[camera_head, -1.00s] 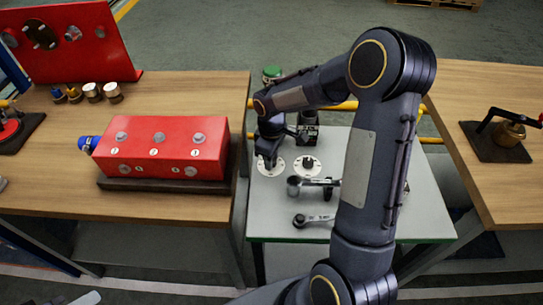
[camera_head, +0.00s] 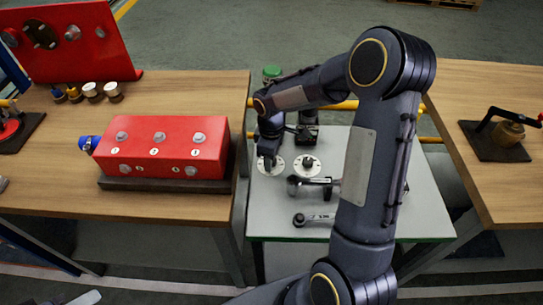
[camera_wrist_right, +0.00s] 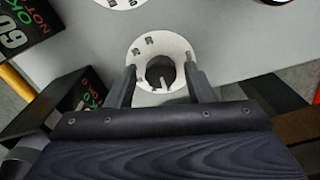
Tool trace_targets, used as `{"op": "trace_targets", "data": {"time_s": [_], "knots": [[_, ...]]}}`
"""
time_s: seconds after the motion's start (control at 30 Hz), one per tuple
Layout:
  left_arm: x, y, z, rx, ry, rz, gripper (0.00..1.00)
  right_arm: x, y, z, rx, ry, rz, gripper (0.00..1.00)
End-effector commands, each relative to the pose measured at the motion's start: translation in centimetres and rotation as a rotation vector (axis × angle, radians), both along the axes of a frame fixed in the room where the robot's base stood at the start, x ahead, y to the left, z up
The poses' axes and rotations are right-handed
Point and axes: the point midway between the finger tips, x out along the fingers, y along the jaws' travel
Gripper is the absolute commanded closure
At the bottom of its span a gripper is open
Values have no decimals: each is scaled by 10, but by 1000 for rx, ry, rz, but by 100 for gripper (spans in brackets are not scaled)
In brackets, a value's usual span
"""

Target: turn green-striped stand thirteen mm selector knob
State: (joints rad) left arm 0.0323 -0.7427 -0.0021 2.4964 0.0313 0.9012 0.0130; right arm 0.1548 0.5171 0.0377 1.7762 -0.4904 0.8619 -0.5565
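The stand is a grey-topped table (camera_head: 390,215) with a green front edge, in the middle of the head view. Two selector knobs with white dial discs sit on it: a left dial (camera_head: 279,170) and a right dial (camera_head: 307,166). I cannot read which is the thirteen mm one. My right gripper (camera_head: 268,163) points down over the left dial and partly hides it. In the wrist view my right gripper (camera_wrist_right: 160,72) has its fingers apart, on either side of the knob (camera_wrist_right: 163,82) in the white disc (camera_wrist_right: 144,44). Contact is not clear. My left gripper is not clearly seen.
A ratchet-like tool (camera_head: 312,186) and a wrench (camera_head: 316,219) lie on the stand in front of the dials. A black block (camera_head: 309,120) stands behind them. A red box (camera_head: 160,148) is on the left wooden table, and a brass fitting (camera_head: 509,133) is on the right table.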

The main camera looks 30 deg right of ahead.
Motion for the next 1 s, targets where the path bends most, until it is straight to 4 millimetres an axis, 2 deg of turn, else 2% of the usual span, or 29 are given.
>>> {"op": "trace_targets", "data": {"time_s": [0.37,0.7,0.83,1.0], "knots": [[0,0,0,0,0,0,64,0,0,5,0,1,0,48],[0,0,2,0,0,0,64,0,0,59,0,-3,0,48],[0,0,3,0,0,0,64,0,0,73,0,0,1,48],[0,0,3,0,0,0,64,-1,0,78,0,1,1,48]]}}
